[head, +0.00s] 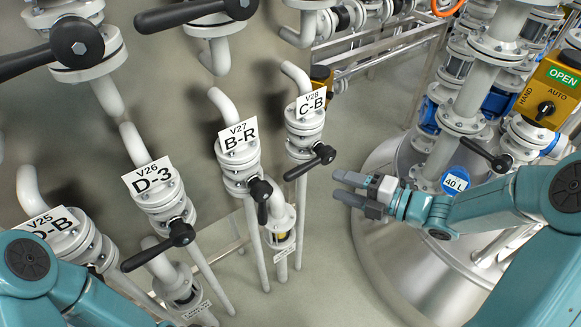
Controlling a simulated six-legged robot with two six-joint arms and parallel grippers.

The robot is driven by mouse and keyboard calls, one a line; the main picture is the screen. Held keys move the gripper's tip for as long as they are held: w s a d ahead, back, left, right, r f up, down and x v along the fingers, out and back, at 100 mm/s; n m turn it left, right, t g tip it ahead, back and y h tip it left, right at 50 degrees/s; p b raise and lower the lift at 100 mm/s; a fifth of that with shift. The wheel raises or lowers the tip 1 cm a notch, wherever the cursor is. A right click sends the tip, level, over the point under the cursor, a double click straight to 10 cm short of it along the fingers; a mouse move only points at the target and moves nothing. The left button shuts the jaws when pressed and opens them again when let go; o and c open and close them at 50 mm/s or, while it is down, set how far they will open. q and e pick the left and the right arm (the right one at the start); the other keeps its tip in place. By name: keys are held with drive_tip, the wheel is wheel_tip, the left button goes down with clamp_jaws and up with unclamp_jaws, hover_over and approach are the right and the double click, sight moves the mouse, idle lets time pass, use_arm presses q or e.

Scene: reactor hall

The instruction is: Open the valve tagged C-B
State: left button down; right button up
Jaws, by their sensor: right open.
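The valve tagged C-B (304,130) is a white flanged valve on a thin upright pipe, right of the other tagged valves. Its white tag (311,102) reads V28 C-B. Its black lever handle (306,166) sits below the flanges and points down and to the left from its hub, across the pipe. My right gripper (338,185) is open and empty, to the right of the lever and slightly lower in the picture, apart from it. Its fingers point left. My left arm shows at the lower left, but its gripper is out of view.
Valves tagged B-R (238,137), D-3 (153,181) and V25 (42,224), its tag partly hidden by my left arm, stand to the left. A large steel vessel (385,250) is below my right arm. A yellow switch box (550,92) reads OPEN. Bare floor lies between valves and vessel.

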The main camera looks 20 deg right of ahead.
sight(301, 174)
drive_tip(key=p+x, duration=0.1)
drive_tip(key=x, duration=1.2)
drive_tip(key=shift+s+a, duration=0.1)
drive_tip(key=shift+w+a+f+p, duration=0.15)
drive_tip(key=shift+w+a+p, duration=0.15)
drive_tip(key=shift+w, duration=0.15)
clamp_jaws()
